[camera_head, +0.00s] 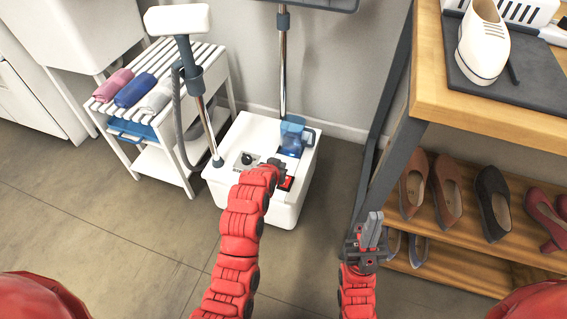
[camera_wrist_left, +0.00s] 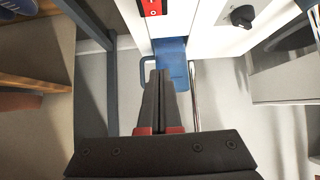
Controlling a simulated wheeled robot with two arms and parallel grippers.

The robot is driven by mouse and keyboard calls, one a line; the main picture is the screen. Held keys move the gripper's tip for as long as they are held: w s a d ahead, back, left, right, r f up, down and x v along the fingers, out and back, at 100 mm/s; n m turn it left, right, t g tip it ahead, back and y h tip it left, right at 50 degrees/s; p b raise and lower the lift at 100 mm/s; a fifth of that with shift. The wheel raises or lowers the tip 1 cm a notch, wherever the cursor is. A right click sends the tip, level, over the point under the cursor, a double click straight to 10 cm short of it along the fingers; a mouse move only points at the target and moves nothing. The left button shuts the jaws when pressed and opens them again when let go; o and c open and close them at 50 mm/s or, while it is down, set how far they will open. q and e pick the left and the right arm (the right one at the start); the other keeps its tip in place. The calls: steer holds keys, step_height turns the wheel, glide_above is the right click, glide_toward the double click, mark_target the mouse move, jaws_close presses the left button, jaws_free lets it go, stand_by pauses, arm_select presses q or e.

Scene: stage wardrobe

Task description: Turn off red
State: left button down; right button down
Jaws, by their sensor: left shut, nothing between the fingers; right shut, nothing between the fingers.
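The red switch (camera_head: 287,183) sits on the top of a white garment steamer base (camera_head: 283,213), partly hidden behind my left gripper in the head view. In the left wrist view the red switch (camera_wrist_left: 152,7) shows at the top edge, cut off by the frame, with light marks on it. My left gripper (camera_head: 276,163) is shut and empty, over the steamer's top close to the switch. In the left wrist view its fingertips (camera_wrist_left: 158,73) show below the switch; contact cannot be told. My right gripper (camera_head: 373,222) is shut and empty, beside the shoe shelf.
A black knob (camera_head: 247,158) and a blue water tank (camera_head: 291,139) are on the steamer base, with upright poles and a hose at its back. A white slatted rack (camera_head: 197,66) with rolled cloths stands left. A wooden shoe shelf (camera_head: 485,116) stands right. Floor in front is clear.

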arm_select(q)
steer(key=shift+v, duration=1)
steer(key=shift+w+r, duration=0.2)
steer(key=shift+w, duration=0.05)
